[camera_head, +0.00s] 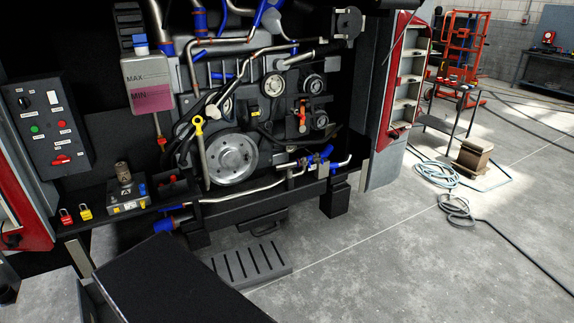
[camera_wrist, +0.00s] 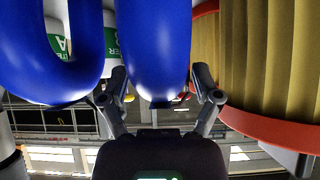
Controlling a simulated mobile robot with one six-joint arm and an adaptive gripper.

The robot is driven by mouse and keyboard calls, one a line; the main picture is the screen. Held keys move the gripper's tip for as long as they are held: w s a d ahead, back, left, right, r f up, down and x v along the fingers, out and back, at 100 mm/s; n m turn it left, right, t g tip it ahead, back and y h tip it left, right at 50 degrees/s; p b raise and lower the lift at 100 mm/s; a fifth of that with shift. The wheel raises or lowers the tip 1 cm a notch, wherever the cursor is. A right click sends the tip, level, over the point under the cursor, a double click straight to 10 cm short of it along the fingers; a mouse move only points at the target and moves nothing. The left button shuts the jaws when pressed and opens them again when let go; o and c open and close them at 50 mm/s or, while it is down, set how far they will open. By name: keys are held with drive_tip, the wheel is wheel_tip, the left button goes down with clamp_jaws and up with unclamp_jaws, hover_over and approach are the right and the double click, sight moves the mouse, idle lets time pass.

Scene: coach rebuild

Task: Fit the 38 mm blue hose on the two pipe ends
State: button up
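In the wrist view, a thick blue hose (camera_wrist: 155,45) comes down from the top edge, its rounded lower part between the two fingers of my gripper (camera_wrist: 160,85). The fingers stand apart, with a narrow gap beside the hose on the right; contact on the left is unclear. A second, bent blue hose (camera_wrist: 55,85) is at the left. No size marking is readable. In the head view, a bare metal pipe (camera_head: 240,194) runs low across the engine, with blue pieces near its left (camera_head: 172,222) and right (camera_head: 320,157) sides. I cannot tell which pipe ends are meant. My gripper is outside the head view.
A yellow ribbed cylinder with a red rim (camera_wrist: 265,122) stands close at the right in the wrist view. White containers with green labels (camera_wrist: 110,42) are behind the hoses. In the head view, a side table (camera_head: 450,128), wooden block (camera_head: 473,157) and coiled hose (camera_head: 437,172) are right of the engine.

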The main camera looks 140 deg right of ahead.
clamp_jaws()
drive_tip(key=shift+r+p, duration=3.05)
drive_tip(key=shift+s, duration=0.15)
